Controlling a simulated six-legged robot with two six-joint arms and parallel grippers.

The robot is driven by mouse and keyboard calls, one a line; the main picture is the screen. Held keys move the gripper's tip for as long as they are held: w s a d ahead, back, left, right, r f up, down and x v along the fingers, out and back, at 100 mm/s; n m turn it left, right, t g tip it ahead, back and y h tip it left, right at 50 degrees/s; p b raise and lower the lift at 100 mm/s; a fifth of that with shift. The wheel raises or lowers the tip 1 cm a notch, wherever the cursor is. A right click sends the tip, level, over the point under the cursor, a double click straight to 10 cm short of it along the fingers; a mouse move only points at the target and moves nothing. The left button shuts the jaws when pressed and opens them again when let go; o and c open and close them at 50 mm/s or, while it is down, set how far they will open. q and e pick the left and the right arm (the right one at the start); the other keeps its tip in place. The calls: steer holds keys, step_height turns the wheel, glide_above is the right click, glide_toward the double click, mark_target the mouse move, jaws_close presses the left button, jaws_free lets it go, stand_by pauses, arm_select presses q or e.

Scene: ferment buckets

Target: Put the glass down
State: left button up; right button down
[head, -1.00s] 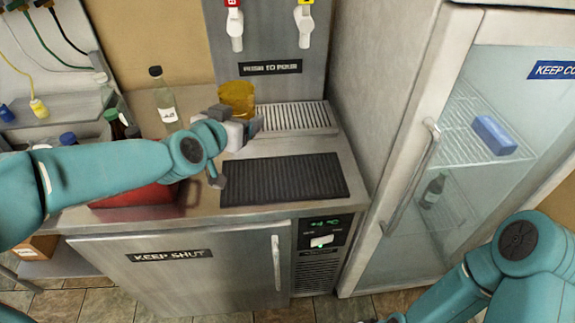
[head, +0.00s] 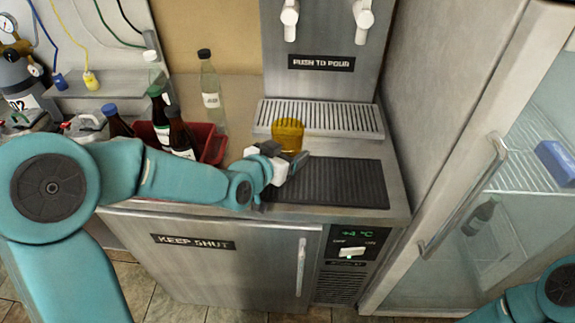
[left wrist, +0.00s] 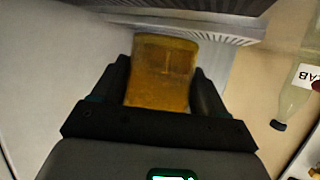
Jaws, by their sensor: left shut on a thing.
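A glass of amber liquid (head: 287,135) is between the fingers of my left gripper (head: 285,157), which is shut on it. The glass looks upright. In the head view it appears just in front of the drip tray (head: 262,124) and by the back left of the black ribbed mat (head: 345,180). I cannot tell whether its base touches anything. In the left wrist view the glass (left wrist: 163,72) sits between both dark fingers, with the slatted tray behind it. My right gripper is out of view.
The mat looks empty. A red crate (head: 214,147) with dark bottles stands left on the counter, and a clear bottle (head: 211,95) stands behind it. The tap panel (head: 320,80) rises behind the tray. A glass-door fridge (head: 470,180) stands at right.

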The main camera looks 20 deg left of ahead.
arm_select(q)
step_height(320, 180, down, 4)
steer(key=shift+w+f, duration=0.1)
steer(key=shift+f, duration=0.05)
steer(key=shift+d, duration=0.1)
steer(key=shift+f+b, duration=0.1)
steer(key=shift+b, duration=0.25)
steer(key=o, duration=1.2)
